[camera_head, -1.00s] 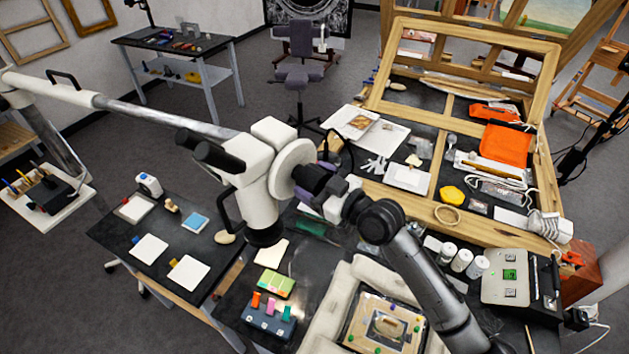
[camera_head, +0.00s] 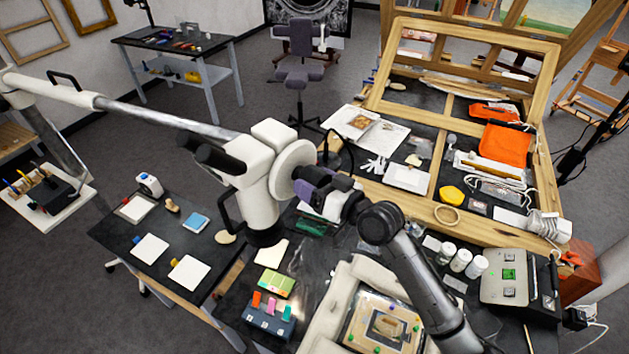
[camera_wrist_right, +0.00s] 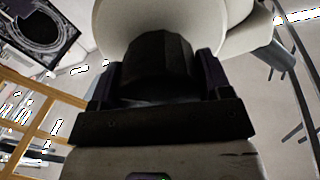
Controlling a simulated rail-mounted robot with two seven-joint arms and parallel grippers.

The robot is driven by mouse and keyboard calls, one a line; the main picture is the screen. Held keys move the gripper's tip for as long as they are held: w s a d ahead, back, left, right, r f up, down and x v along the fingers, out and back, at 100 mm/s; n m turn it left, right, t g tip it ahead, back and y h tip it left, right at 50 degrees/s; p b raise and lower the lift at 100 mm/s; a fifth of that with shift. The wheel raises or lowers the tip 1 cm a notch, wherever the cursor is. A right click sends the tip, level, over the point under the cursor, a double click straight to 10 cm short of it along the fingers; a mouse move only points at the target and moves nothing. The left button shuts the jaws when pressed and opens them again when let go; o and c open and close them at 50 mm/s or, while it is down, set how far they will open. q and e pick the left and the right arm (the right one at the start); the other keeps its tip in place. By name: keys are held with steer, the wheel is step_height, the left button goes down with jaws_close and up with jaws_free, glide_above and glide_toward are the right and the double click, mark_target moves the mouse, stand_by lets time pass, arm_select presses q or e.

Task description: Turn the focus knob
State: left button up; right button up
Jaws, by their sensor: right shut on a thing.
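The focus knob (camera_wrist_right: 158,60) is a black ribbed cylinder on the round cream side disc (camera_head: 291,168) of the microscope (camera_head: 258,185). My right gripper (camera_wrist_right: 160,75) is shut on the knob, with one dark finger on each side of it in the right wrist view. In the head view the right gripper (camera_head: 307,182) reaches the disc from the right, and its fingers hide much of the knob. My left gripper is in neither view.
The microscope hangs on a long white arm (camera_head: 150,116) from the left. Below are a painting fragment (camera_head: 385,326) in pale cushions and a box with coloured clips (camera_head: 268,312). White jars (camera_head: 461,260) stand to the right. A wooden easel frame (camera_head: 440,170) lies behind.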

stand_by(0.5)
steer(key=o, duration=0.9)
steer(key=shift+s+d, duration=0.1)
steer(key=shift+d, duration=0.05)
steer(key=b+v, duration=0.3)
steer(key=v, duration=1)
steer(key=shift+s+d+b, duration=0.15)
steer(key=shift+s+b, duration=0.05)
steer(key=shift+b, duration=0.15)
